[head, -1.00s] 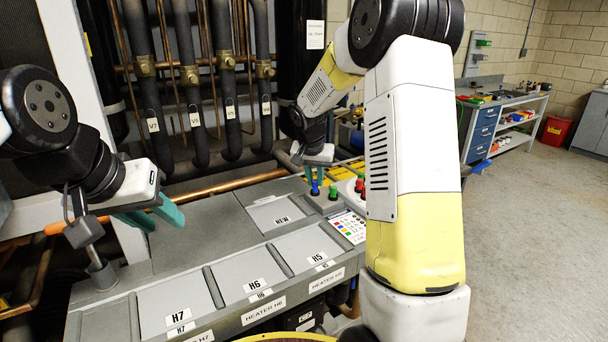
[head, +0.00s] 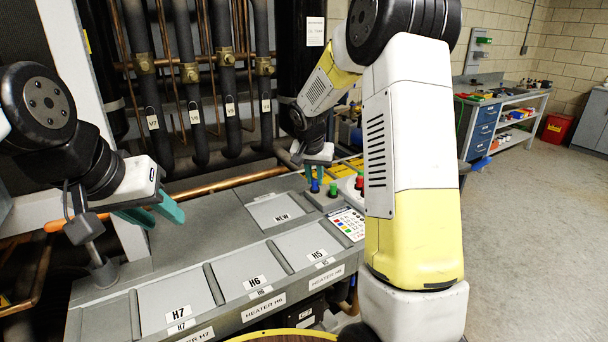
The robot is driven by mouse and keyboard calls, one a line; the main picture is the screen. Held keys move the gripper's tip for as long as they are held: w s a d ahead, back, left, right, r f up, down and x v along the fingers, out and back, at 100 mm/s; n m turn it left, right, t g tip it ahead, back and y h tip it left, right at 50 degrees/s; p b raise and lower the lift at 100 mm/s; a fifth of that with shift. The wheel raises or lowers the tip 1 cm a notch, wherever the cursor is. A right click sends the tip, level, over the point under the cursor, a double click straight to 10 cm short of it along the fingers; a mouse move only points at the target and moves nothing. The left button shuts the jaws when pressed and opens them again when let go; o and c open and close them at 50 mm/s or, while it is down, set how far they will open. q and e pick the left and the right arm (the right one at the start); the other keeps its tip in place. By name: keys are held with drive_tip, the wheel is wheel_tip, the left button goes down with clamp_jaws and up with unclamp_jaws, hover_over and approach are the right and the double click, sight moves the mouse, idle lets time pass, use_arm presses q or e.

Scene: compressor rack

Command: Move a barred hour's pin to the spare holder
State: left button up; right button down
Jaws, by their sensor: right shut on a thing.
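My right gripper (head: 315,174) is at the back right of the grey rack top, fingers pointing down. It is shut on a blue pin (head: 315,186), which shows just below the teal fingertips. I cannot tell whether the pin's lower end is in a hole. A green pin (head: 333,190) stands close to its right, and a red pin (head: 360,181) is further right, beside my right arm. A card with coloured marks (head: 348,223) lies in front of them. My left gripper (head: 152,215) is open and empty over the rack's left part. The spare holder is not clearly identifiable.
The grey rack top has panels marked NEW (head: 280,211), H5 (head: 309,246), H6 (head: 252,275) and H7 (head: 178,309). Dark vertical pipes with brass valves (head: 226,57) stand behind. My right arm hides part of the rack's right end. A workbench (head: 500,100) is far right.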

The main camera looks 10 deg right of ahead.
drive_tip(key=c, duration=1.3)
unclamp_jaws()
drive_tip(key=shift+o, duration=0.2)
drive_tip(key=shift+r, duration=0.1)
drive_tip(key=v, duration=0.7)
drive_tip(key=shift+r, duration=0.3)
drive_tip(key=shift+s, duration=0.1)
